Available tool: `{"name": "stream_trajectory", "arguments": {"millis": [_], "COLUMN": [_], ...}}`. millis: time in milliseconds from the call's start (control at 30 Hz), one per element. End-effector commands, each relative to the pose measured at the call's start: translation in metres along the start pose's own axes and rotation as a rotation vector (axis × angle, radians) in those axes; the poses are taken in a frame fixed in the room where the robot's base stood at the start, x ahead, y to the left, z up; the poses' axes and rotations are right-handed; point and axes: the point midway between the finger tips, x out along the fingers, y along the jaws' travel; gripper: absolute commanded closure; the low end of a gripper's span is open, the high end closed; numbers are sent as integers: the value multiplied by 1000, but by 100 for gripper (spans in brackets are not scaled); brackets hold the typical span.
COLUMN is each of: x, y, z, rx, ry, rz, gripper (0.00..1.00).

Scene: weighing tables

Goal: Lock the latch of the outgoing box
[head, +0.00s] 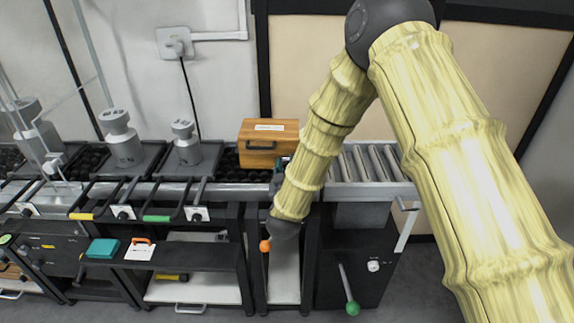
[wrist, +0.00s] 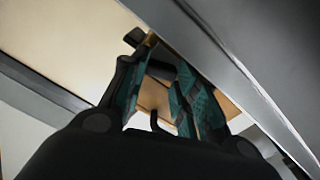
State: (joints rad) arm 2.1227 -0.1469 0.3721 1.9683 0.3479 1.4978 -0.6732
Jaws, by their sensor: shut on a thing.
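The wooden box (head: 268,140), with a dark handle on its front and a pale label on top, stands on the conveyor behind my forearm. Part of its wood shows between the fingers in the wrist view (wrist: 152,95). My gripper (head: 283,163) is at the box's lower right front, mostly hidden by my arm in the head view. In the wrist view its teal-padded fingers (wrist: 160,80) are closed around a small dark part (wrist: 160,68) at the box, which looks like the latch. The fingers hide most of it, so its position cannot be told.
Grey metal weights (head: 122,140) stand on black trays left of the box. The roller conveyor (head: 365,165) is clear to the right. Below are an orange-knobbed lever (head: 265,246) and a green-knobbed lever (head: 351,308). A grey rail (wrist: 235,70) runs close beside the fingers.

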Motion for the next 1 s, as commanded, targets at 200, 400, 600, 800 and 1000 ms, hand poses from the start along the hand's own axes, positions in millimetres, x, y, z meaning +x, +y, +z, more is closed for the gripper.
{"name": "stream_trajectory", "arguments": {"millis": [200, 400, 600, 800, 1000], "x": [0, 0, 0, 0, 0], "y": [0, 0, 0, 0, 0], "z": [0, 0, 0, 0, 1], "rx": [-7, -6, -6, -6, 7], "ry": [0, 0, 0, 0, 0], "rz": [0, 1, 1, 1, 1], "gripper": [94, 57, 48, 48, 48]}}
